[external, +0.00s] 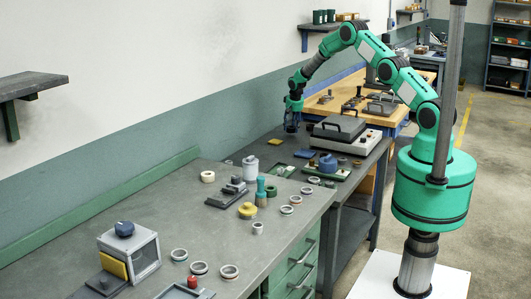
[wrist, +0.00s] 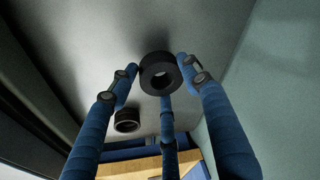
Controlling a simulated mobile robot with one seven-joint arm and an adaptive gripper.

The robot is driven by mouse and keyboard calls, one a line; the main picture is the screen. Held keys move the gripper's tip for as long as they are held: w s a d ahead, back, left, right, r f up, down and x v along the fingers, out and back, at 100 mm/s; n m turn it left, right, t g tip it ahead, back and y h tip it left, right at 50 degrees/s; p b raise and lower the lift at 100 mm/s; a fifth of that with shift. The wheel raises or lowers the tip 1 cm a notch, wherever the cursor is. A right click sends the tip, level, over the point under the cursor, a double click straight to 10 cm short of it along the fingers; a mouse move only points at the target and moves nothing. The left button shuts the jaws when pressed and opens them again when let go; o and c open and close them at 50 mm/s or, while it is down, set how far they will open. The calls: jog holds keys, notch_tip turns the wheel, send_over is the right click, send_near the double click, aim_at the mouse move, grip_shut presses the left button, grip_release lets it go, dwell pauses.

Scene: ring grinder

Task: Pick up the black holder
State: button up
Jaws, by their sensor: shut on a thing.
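The black holder (wrist: 160,73) shows in the wrist view as a thick dark ring with a round hole, between the tips of my three blue fingers. My gripper (external: 291,120) is shut on it. In the external view my gripper points down over the far bench, close to the wall and left of the grey machine. The holder is too small and too hidden by the fingers to make out there. I cannot tell how far it is above the bench top.
A second dark ring (wrist: 127,120) lies on the bench near my fingers. The grey lidded machine (external: 338,128) stands right of my gripper. A blue block (external: 304,154) and a green tray (external: 325,170) are in front. The wall (wrist: 254,90) is close on one side.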

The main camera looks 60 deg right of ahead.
aim_at(292, 127)
notch_tip(292, 127, up, 8)
jog(key=shift+r+p, duration=0.1)
jog(key=shift+p, duration=0.2)
dwell(0.6)
